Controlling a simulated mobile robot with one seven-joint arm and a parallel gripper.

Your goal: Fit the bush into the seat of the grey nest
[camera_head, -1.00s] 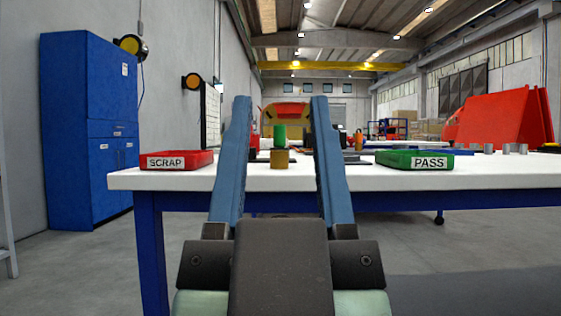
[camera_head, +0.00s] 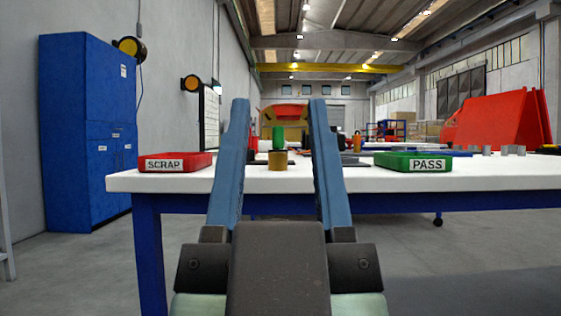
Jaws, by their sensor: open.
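My gripper (camera_head: 280,104) is open in the head view, its two blue fingers pointing forward and up with nothing between them. A short brass-coloured cylinder (camera_head: 278,161), which may be the bush, stands upright on the white table and shows between the fingers, farther off. A green cylinder (camera_head: 279,137) shows just above it; I cannot tell whether it stands on it or behind it. Dark grey flat pieces (camera_head: 355,160) lie to the right, partly hidden by the right finger. I cannot tell whether one is the grey nest.
The white table (camera_head: 230,180) has blue legs. A red SCRAP tray (camera_head: 201,158) stands at the left, a green PASS tray (camera_head: 392,158) at the right. Several grey pieces (camera_head: 513,149) and a large red nosecone shape (camera_head: 505,118) are at the far right. A blue cabinet (camera_head: 85,130) stands left.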

